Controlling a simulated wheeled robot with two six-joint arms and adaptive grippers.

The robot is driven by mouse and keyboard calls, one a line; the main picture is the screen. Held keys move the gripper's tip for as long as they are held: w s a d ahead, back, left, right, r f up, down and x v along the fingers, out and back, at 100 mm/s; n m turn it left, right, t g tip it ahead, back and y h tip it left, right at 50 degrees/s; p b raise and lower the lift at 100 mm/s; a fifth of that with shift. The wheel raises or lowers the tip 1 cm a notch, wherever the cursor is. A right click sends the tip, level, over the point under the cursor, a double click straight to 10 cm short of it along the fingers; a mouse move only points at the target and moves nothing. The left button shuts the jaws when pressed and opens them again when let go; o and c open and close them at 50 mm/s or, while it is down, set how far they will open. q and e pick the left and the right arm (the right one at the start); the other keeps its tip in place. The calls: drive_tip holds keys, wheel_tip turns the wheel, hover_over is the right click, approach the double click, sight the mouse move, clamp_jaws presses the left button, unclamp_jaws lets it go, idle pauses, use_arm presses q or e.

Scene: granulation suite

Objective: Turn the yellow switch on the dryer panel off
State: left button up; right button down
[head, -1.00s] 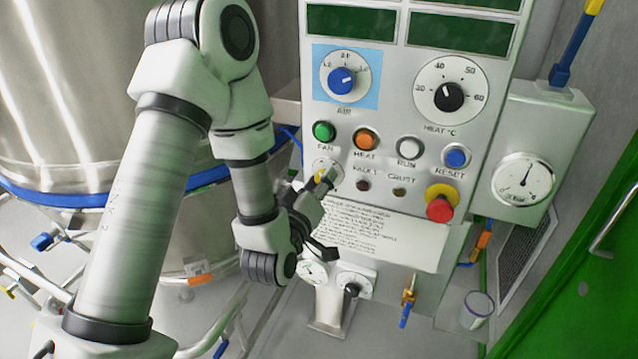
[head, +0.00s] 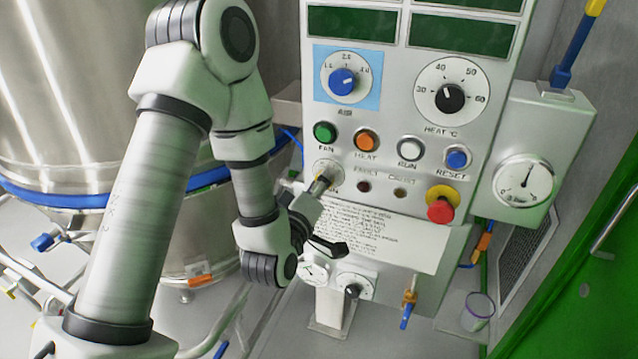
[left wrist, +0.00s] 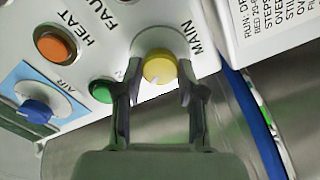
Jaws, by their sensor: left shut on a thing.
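The yellow switch (left wrist: 160,67) is a round knob on a pale plate marked MAIN, at the lower left of the dryer panel (head: 385,135). My left gripper (left wrist: 158,78) has one finger on each side of the knob and is shut on it. In the head view my left gripper (head: 320,190) reaches the panel below the green button, and its fingers mostly hide the yellow switch. I cannot read the switch's on or off position. My right gripper is not in view.
Close by are a green FAN button (head: 325,131), an orange HEAT button (head: 366,140) and the blue AIR knob (head: 342,82). A red emergency button (head: 440,209) is further right. A printed sheet (head: 375,232) lies just below the switch.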

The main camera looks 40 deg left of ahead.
use_arm(q)
drive_tip(key=o, duration=1.1)
drive_tip(key=shift+o, duration=0.2)
drive_tip(key=shift+w+d+f, duration=0.1)
drive_tip(key=shift+w, duration=0.1)
drive_tip(key=shift+s, duration=0.1)
